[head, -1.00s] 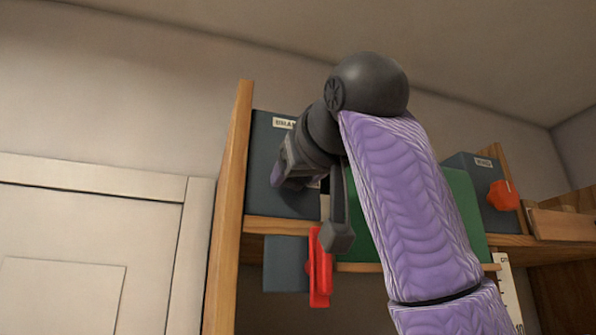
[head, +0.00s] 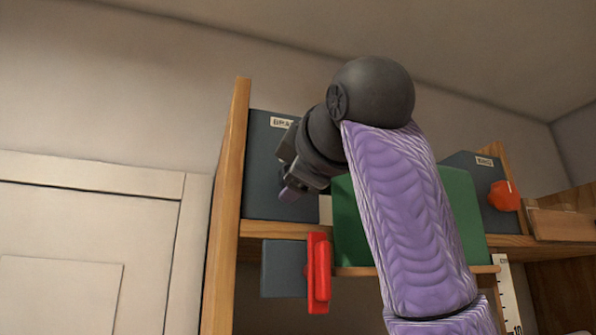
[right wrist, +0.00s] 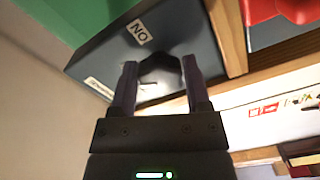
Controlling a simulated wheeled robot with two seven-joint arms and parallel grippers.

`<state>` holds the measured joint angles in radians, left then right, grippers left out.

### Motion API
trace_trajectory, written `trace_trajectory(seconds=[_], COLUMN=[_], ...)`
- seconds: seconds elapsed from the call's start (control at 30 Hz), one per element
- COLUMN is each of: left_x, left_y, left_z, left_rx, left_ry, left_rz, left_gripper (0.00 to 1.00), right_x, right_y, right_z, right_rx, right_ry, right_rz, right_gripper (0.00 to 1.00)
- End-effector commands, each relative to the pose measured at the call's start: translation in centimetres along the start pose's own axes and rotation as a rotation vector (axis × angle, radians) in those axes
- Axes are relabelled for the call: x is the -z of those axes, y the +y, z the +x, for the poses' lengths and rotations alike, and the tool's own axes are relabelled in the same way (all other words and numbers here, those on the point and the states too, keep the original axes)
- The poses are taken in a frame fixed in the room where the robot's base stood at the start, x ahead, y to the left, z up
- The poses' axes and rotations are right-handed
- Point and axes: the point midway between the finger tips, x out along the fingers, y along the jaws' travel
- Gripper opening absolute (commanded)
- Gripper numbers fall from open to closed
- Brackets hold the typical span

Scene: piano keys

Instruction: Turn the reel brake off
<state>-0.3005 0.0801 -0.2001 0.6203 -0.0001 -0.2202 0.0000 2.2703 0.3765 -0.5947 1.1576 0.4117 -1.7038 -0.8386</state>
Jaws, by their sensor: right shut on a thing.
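A dark grey box with a label beginning "BRA" (head: 262,180) stands on the wooden shelf at left in the head view. In the right wrist view its face (right wrist: 105,60) carries an "ON" marking, seen upside down, and a second label that I cannot read. My right gripper (head: 290,185) is in front of this box. In the right wrist view its two fingers (right wrist: 158,85) are shut on a dark knob (right wrist: 160,68) on the box face. The fingers hide the knob's sides, and the head view does not show the knob. My left gripper is not in view.
A red lever (head: 318,275) on a small grey box (head: 284,268) sits just below the shelf. A green panel (head: 350,230) is behind my arm. Another grey box (head: 470,170) with a red knob (head: 504,195) is at right. A wooden upright (head: 228,200) bounds the left.

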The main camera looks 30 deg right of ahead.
Motion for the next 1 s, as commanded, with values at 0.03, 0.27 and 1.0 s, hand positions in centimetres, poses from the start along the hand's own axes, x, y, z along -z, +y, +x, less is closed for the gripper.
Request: trace_trajectory(seconds=[0.03,0.27,1.0], left_x=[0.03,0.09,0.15], left_y=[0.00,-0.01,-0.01], left_z=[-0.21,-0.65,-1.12], left_rx=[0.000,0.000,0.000], left_ry=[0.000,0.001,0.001], left_rz=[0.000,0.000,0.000], left_gripper=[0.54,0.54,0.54], right_x=[0.05,0.07,0.04], right_y=[0.09,0.06,-0.09], right_z=[0.00,0.03,0.05], right_rx=[0.001,0.002,0.006], right_ry=[0.000,0.001,0.000], right_rz=[-0.039,-0.220,-0.436], right_gripper=[0.02,0.02,0.03])
